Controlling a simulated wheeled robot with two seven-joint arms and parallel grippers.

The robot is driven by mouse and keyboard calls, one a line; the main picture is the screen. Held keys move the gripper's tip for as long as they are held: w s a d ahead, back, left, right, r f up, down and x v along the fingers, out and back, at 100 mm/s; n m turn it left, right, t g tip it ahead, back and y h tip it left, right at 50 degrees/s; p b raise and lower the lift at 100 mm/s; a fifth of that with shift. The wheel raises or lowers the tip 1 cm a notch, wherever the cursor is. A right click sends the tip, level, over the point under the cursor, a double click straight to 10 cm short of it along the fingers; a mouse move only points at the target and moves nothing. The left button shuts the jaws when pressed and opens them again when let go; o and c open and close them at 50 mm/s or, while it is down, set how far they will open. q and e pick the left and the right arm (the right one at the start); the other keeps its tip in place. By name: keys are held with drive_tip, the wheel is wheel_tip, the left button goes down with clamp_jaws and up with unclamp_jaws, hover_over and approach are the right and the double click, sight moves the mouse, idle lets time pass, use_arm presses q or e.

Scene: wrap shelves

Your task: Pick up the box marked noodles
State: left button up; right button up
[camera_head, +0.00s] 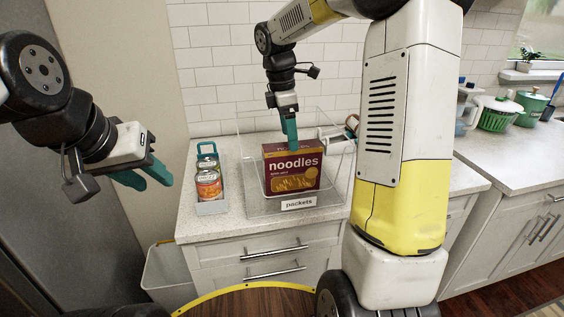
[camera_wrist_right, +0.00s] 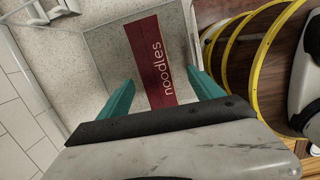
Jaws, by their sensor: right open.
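The noodles box (camera_head: 291,180) is dark red with white lettering and stands upright in the clear bin labelled packets (camera_head: 299,203). My right gripper (camera_head: 292,140) points down at the top of the box, its fingertips level with the upper edge. In the right wrist view, the box's red top (camera_wrist_right: 152,62) lies between the two teal fingers of my right gripper (camera_wrist_right: 161,80), with gaps on both sides; the fingers are open. I cannot tell how far down they reach. My left gripper (camera_head: 150,180) is open and empty in the air at the left.
A narrow clear bin with cans (camera_head: 208,185) stands left of the packets bin. The packets bin's clear walls surround the box. A tiled wall (camera_head: 215,65) is behind. A jar on its side (camera_head: 351,124) shows right of the bin.

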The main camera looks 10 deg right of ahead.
sight(293, 156)
drive_tip(key=shift+w+f, duration=0.35)
drive_tip(key=shift+f, duration=0.05)
drive_tip(key=f, duration=0.2)
drive_tip(key=d+f, duration=0.1)
drive_tip(key=f, duration=0.4)
drive_tip(key=shift+w+d+f, duration=0.1)
drive_tip(key=shift+d+f, duration=0.05)
drive_tip(key=shift+d, duration=0.15)
clamp_jaws()
